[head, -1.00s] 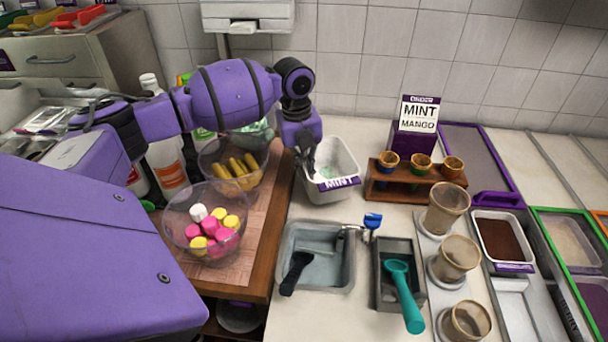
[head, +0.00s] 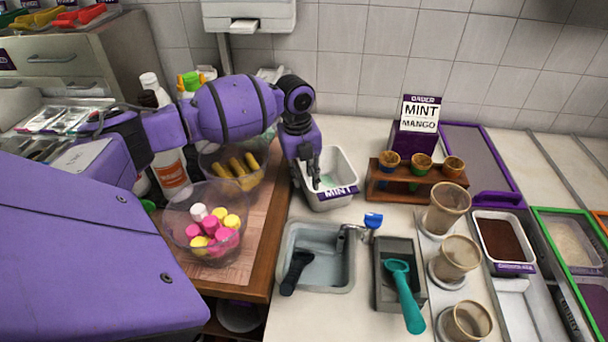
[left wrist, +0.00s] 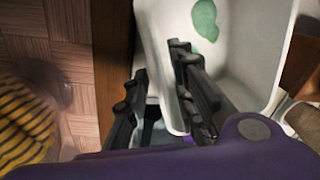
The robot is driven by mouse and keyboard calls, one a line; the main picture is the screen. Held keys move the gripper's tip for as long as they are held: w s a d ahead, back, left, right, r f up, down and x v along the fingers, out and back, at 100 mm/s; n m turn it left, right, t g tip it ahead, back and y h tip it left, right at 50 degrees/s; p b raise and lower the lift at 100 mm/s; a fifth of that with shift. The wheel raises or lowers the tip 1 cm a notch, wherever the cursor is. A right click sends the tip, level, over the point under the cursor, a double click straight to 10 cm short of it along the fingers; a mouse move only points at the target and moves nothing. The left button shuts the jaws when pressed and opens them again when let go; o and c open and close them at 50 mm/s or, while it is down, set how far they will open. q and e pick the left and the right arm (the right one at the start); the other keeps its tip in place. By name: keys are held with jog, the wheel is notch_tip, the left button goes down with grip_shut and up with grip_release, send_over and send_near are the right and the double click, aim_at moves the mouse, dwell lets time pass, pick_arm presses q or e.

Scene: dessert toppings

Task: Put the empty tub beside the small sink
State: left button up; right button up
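The white tub (head: 343,168) with a purple MINT label stands on the counter behind the sink. A small green smear (left wrist: 205,19) lies on its floor; otherwise it looks empty. My left gripper (head: 313,180) reaches down at the tub's left side. In the left wrist view its two fingers (left wrist: 156,68) are apart, with the tub's left wall between them, one finger inside and one outside. Contact with the wall is not clear. The small sink (head: 328,272) is in front of the tub, with a dark-handled tool in it. My right gripper is not in view.
Left of the tub, a wooden board (head: 258,245) carries clear bowls of sweets (head: 212,235) and yellow sticks (head: 238,170). A cone rack (head: 415,185) stands to the right. A grey tray with a teal scoop (head: 402,285) is right of the sink. Counter in front of the sink is clear.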

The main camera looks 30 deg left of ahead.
pick_arm(q)
notch_tip(320, 180, up, 12)
jog(key=shift+s+a+r, duration=0.15)
jog(key=shift+s+a, duration=0.15)
jog(key=shift+s, duration=0.1)
dwell(0.5)
